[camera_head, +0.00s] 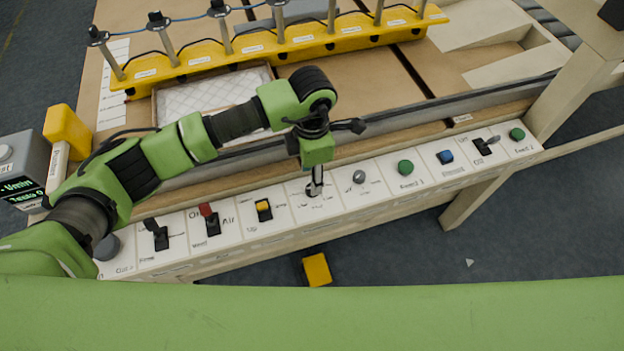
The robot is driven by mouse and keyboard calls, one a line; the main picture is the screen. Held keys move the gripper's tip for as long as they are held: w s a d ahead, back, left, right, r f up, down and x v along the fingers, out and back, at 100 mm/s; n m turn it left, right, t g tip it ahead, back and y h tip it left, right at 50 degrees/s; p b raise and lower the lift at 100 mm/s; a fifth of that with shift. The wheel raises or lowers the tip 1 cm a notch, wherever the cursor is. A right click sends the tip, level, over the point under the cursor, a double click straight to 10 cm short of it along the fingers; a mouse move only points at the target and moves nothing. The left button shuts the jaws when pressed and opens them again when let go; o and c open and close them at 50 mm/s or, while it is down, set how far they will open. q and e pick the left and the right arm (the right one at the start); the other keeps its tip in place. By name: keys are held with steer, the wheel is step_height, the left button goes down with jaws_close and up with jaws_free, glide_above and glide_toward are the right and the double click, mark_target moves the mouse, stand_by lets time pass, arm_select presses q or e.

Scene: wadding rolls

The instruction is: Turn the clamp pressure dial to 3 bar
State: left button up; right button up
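A long white control panel (340,199) runs along the front of the machine, with several labelled knobs, switches and buttons. My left gripper (315,186) points down onto the panel at a small dark round control (313,191) left of the middle, and mostly covers it. The finger tips look close together; I cannot tell whether they grip it. A grey knob (359,177) sits just to the right of the gripper, clear of it. The small labels are too blurred to tell which knob is the clamp pressure dial. My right gripper is not in view.
Left of the gripper are a yellow switch (264,211), a red-topped lever (208,212) and a black lever (154,231). To the right are a green button (405,167) and a blue one (445,157). A yellow rail (285,48) with upright rods stands behind.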

arm_select(q)
step_height(320, 180, down, 4)
steer(key=shift+r+p, duration=0.1)
steer(key=shift+p, duration=0.25)
steer(key=shift+f, duration=0.6)
steer(key=c, duration=1.1)
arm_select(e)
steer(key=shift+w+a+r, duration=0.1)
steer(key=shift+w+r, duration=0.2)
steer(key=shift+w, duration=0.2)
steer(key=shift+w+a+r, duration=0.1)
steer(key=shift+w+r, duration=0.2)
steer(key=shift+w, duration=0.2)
